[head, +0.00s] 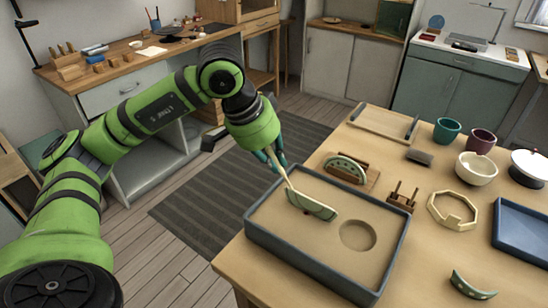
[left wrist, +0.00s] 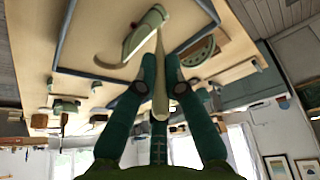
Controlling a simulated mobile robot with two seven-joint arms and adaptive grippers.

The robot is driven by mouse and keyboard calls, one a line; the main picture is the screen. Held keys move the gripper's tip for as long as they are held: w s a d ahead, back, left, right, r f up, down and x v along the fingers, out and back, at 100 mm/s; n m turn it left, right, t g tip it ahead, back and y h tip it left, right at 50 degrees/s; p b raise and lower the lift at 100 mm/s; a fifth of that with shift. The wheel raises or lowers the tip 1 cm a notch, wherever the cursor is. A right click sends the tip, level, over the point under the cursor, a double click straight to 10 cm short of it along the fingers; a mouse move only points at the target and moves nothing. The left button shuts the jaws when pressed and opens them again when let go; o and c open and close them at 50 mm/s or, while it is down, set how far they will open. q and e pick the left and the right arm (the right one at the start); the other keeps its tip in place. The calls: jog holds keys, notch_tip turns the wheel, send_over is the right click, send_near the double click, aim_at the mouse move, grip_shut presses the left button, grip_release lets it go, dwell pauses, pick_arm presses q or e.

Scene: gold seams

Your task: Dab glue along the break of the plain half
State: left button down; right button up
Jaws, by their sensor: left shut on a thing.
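The plain half (head: 312,205), a pale green half-disc, stands in the sand of the blue-grey sand tray (head: 328,268). In the left wrist view the plain half (left wrist: 146,30) is at the top. My left gripper (head: 281,168) is over the tray's back left edge, shut on a pale, slim glue stick (head: 289,184). The stick (left wrist: 160,85) also shows between the fingers in the left wrist view. Its tip reaches the plain half's upper left edge; I cannot tell whether they touch. No glue can be made out. My right gripper is not in view.
A patterned green half (head: 345,168) stands in a wooden holder behind the tray. A round hollow (head: 358,235) is in the sand. A small wooden rack (head: 402,197), a cream octagonal ring (head: 452,210), a green shard (head: 472,286) and a blue tray (head: 524,229) lie to the right.

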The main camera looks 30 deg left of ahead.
pick_arm(q)
jog(key=shift+r, duration=0.3)
jog(key=shift+r+p, duration=2.95)
jog(key=shift+r, duration=1)
jog(key=shift+f, duration=0.1)
